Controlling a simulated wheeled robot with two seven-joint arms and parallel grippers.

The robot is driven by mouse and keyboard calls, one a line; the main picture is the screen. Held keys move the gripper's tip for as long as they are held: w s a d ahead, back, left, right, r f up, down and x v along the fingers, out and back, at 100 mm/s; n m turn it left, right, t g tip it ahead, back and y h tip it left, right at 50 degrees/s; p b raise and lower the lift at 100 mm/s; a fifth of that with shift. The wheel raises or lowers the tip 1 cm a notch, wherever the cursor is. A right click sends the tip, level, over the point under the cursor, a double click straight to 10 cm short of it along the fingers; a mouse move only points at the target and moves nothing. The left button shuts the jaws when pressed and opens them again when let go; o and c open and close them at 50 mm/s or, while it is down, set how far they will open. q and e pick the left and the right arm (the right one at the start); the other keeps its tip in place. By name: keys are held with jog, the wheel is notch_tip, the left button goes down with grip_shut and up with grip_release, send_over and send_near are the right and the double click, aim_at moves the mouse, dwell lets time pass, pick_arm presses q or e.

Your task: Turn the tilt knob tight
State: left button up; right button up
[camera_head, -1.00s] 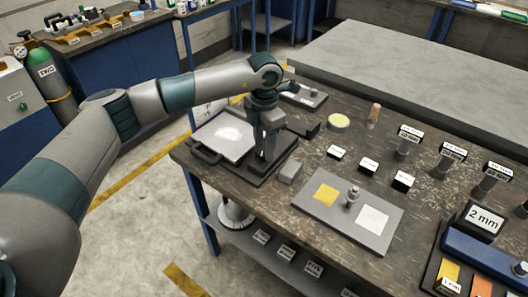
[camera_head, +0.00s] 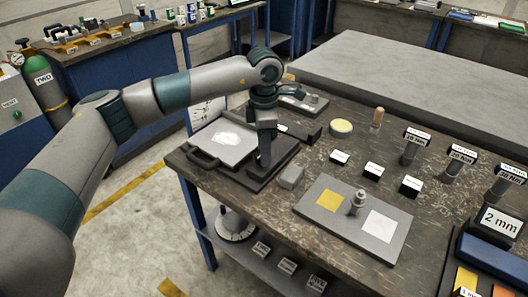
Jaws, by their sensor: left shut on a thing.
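My left gripper (camera_head: 265,118) reaches down from the wrist at the upper part of the microscope arm's stand, at the left end of the dark workbench. It is shut on the tilt knob, which my gripper and wrist hide from this view. The stand rises from a dark base (camera_head: 272,168), beside a flat pad with a white sheet (camera_head: 226,138). Fingertips and the knob's angle cannot be made out. My right gripper is not in view.
A grey plate (camera_head: 347,232) with a yellow square, a white square and a small metal post lies in front. A small grey block (camera_head: 291,177) sits near the base. Several labelled blocks and posts stand to the right, with a 2 mm sign (camera_head: 489,219).

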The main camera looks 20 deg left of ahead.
pick_arm(q)
jog(key=shift+r, duration=0.1)
jog(key=o, duration=1.1)
jog(key=shift+c, duration=0.2)
jog(key=shift+r, duration=0.1)
jog(key=shift+r, duration=0.2)
notch_tip(320, 180, up, 17)
jog(key=b, duration=0.2)
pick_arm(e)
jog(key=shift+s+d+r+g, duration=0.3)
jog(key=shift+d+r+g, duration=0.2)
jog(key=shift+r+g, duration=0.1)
pick_arm(q)
jog(key=shift+f, duration=0.2)
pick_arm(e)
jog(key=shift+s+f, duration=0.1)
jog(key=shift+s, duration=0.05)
